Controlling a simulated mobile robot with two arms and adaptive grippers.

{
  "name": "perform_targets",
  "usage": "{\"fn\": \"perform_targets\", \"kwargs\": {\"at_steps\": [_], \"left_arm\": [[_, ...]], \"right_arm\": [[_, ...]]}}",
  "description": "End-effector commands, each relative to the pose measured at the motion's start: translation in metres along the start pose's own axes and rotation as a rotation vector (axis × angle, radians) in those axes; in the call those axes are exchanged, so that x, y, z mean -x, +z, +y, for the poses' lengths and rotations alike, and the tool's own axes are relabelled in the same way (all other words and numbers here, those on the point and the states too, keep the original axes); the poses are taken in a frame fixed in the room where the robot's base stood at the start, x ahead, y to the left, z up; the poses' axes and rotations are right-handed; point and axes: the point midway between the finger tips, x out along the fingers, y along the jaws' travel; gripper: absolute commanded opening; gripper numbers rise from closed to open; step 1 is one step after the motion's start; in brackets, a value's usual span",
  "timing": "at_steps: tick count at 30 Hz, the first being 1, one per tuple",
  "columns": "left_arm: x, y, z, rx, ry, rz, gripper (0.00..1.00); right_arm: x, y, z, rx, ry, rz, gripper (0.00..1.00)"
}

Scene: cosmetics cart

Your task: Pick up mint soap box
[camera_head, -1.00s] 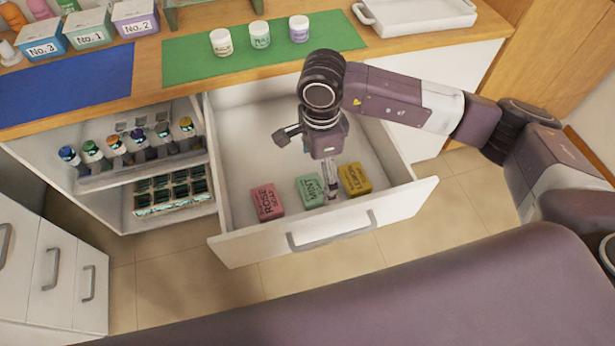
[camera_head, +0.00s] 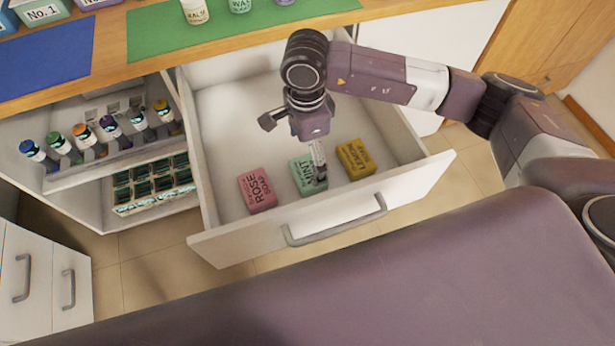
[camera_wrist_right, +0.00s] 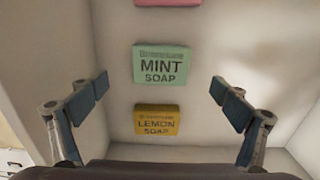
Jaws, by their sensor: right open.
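The mint soap box (camera_head: 304,177) is pale green and lies in the open drawer between the pink rose soap box (camera_head: 257,191) and the yellow lemon soap box (camera_head: 356,159). My right gripper (camera_head: 319,172) is over the drawer and partly covers the mint soap box in the head view. In the right wrist view, the mint soap box (camera_wrist_right: 160,64) lies ahead between the open fingers of my right gripper (camera_wrist_right: 166,97), apart from both. The lemon soap box (camera_wrist_right: 157,121) is nearer the palm side there. My left gripper is not in view.
The counter above holds a green mat (camera_head: 160,45) with jars. The drawer's back is clear.

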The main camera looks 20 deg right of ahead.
Motion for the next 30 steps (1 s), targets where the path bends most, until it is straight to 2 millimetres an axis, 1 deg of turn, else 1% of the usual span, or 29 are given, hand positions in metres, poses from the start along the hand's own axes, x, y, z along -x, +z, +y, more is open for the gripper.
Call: {"fn": "perform_targets", "kwargs": {"at_steps": [2, 10, 14, 15, 18, 21, 27, 30], "left_arm": [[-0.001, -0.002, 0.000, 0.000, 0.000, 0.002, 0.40], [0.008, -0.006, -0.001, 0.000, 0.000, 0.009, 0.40], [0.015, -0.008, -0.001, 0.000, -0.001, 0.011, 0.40], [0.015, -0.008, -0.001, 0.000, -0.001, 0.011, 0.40], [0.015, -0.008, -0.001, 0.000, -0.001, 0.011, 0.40], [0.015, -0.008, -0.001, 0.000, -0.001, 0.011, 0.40], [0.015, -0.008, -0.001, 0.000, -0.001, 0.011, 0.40], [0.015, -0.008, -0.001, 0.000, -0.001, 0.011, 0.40]], "right_arm": [[-0.007, 0.000, 0.000, 0.000, 0.002, 0.000, 0.93], [-0.035, -0.002, 0.000, -0.001, 0.003, 0.000, 0.93], [-0.055, -0.005, -0.001, -0.002, 0.005, 0.001, 0.93], [-0.062, -0.004, -0.001, 0.000, 0.005, 0.000, 0.93], [-0.073, -0.004, -0.002, 0.000, 0.003, 0.000, 0.93], [-0.078, -0.004, -0.002, 0.000, 0.000, -0.002, 0.93], [-0.078, -0.004, -0.003, 0.000, 0.000, -0.001, 0.93], [-0.078, -0.004, -0.003, 0.000, 0.000, -0.001, 0.82]]}}
